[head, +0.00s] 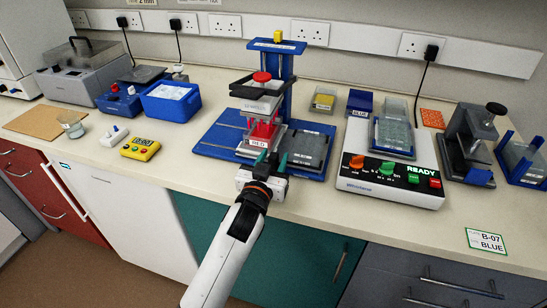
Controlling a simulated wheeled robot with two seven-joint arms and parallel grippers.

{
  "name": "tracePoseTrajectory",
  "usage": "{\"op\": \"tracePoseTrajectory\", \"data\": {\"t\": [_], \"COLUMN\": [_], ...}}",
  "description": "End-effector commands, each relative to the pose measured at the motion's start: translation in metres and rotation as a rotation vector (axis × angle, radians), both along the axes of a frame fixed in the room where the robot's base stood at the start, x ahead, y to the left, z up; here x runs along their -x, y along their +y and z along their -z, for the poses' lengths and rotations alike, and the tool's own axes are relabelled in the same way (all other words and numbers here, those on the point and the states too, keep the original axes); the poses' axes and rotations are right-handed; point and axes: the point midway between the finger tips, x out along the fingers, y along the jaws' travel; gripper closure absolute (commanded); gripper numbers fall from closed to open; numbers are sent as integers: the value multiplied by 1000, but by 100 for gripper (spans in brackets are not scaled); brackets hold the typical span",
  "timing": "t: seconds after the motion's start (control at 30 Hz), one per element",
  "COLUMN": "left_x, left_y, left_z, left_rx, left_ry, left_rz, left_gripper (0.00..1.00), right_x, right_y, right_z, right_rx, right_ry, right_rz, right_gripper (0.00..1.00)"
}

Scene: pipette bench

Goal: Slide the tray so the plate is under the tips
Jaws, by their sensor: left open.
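A blue press-like station (222,137) stands mid-bench, with a column at the back and a dark head with a red knob (262,77). Red tips (262,130) show below the head. A grey tray (308,150) lies on the blue base, with a white RED label (258,142) at its front left. I cannot tell the plate clearly from the tray and tips. My left gripper (271,160) is open at the front edge of the station, close to the tray; contact cannot be told. My right gripper is not in view.
Right of the station is a white device reading READY (392,185) with a clear box (394,135) on top. A blue tub (171,108) and a yellow timer (140,148) are at left. A B-07 BLUE card (486,241) lies front right. The front bench strip is mostly clear.

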Motion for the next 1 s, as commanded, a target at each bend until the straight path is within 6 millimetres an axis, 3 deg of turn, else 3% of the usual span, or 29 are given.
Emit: {"op": "tracePoseTrajectory", "data": {"t": [0.33, 0.6, 0.83, 1.0], "left_x": [-4, -4, -5, -15], "left_y": [-1, -1, 2, 34], "left_z": [0, 0, 0, -3], "left_rx": [0, 0, -1, -9], "left_ry": [0, 0, 1, 4], "left_rz": [0, 0, 0, -3], "left_gripper": [58, 100, 100, 100], "right_x": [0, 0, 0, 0], "right_y": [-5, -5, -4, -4], "right_z": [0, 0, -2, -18], "right_rx": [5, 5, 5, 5], "right_ry": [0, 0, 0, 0], "right_rz": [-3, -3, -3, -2], "right_gripper": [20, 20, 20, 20]}}
